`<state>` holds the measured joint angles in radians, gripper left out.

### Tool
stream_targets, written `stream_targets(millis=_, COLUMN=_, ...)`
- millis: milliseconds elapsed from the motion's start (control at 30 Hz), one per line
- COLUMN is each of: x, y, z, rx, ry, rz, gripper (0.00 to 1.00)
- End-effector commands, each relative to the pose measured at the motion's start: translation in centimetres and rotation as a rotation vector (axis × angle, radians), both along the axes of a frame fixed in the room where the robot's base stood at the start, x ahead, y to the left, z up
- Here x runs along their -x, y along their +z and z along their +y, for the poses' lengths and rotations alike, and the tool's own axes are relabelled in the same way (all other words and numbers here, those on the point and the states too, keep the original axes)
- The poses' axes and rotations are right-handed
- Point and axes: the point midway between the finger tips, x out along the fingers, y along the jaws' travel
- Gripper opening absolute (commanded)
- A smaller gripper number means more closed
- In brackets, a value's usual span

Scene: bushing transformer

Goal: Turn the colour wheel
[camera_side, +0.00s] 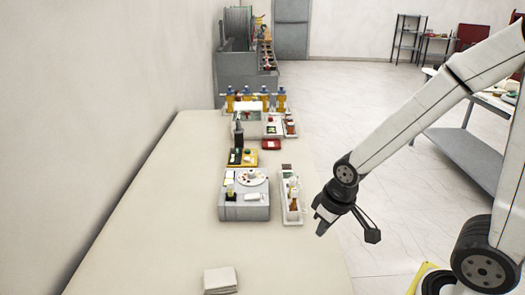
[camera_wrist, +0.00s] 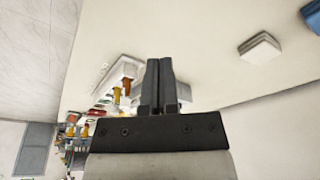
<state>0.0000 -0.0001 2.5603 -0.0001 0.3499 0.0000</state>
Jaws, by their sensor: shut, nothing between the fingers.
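The colour wheel (camera_side: 252,177) is a round pale disc with small coloured spots. It lies on top of a grey box (camera_side: 244,211) on the table in the side view. My gripper (camera_side: 322,228) hangs in the air to the right of the box, near the table's right edge, and is apart from the wheel. In the wrist view my gripper (camera_wrist: 159,65) has its two dark fingers together with nothing between them. The fingers and gripper body hide part of the work area there, and I cannot make out the wheel in that view.
A white tray (camera_side: 291,211) with small bottles stands just right of the box. Behind it are a yellow tray (camera_side: 243,158) and a red item (camera_side: 271,145). A white block (camera_side: 220,280) lies at the front of the table (camera_side: 150,225), which is otherwise clear on the left.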

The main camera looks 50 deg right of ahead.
Motion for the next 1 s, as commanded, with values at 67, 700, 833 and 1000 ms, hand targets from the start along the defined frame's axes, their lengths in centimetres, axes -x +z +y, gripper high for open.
stream_targets(millis=67, x=0.0, y=0.0, z=0.0, rx=0.0, ry=0.0, rz=0.0, gripper=0.06)
stream_targets(millis=700, x=-10.8, y=1.9, z=-2.0, rx=-0.002, ry=-0.008, rz=-0.05, gripper=0.71)
stream_targets(millis=833, x=-14.6, y=2.4, z=-3.1, rx=-0.002, ry=-0.009, rz=-0.069, gripper=0.71)
stream_targets(millis=1000, x=-19.3, y=2.9, z=-4.7, rx=-0.002, ry=-0.009, rz=-0.094, gripper=0.71)
